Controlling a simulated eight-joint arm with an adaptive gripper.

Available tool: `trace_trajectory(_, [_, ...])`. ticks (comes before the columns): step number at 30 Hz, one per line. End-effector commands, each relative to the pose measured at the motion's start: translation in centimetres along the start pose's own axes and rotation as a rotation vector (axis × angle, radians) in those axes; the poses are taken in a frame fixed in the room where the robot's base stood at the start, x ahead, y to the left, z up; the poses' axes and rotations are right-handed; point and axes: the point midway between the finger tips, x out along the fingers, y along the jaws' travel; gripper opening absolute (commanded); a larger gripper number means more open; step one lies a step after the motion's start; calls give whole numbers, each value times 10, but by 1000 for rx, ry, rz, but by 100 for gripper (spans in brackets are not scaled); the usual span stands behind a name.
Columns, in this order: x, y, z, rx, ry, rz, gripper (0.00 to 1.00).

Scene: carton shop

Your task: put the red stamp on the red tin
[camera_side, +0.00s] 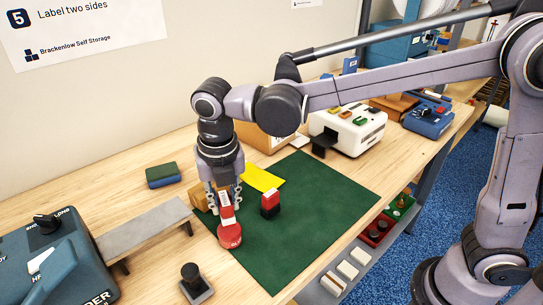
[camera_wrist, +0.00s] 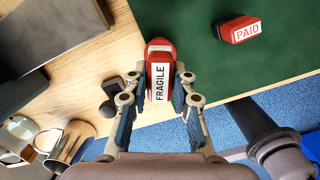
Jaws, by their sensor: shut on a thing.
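My gripper (camera_side: 224,200) is shut on a red stamp (camera_side: 227,211) with a white label. In the wrist view, the red stamp (camera_wrist: 160,85) reads FRAGILE and sits between both fingers (camera_wrist: 158,98). Just below its lower end in the side view is a round red piece with small white writing, which looks like the red tin (camera_side: 230,236). It is at the left edge of the green mat. I cannot tell whether the stamp touches it. The stamp largely hides this spot in the wrist view.
A grey bench (camera_side: 145,230) and a black-handled piece (camera_side: 192,277) are to the left. The mat's right half is clear.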

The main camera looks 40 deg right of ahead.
Motion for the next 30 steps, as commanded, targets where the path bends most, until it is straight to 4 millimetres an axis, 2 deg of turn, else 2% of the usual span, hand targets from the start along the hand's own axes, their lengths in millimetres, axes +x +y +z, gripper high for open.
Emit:
trace_trajectory(3, [17,0,-2,0,0,0,0])
trace_trajectory(7, [29,0,-3,0,0,0,0])
trace_trajectory(20, [34,0,-4,0,0,0,0])
trace_trajectory(21, [35,-1,-4,0,0,0,30])
trace_trajectory(23, [34,-1,-4,0,0,0,47])
trace_trajectory(30, [34,-1,-4,0,0,0,47])
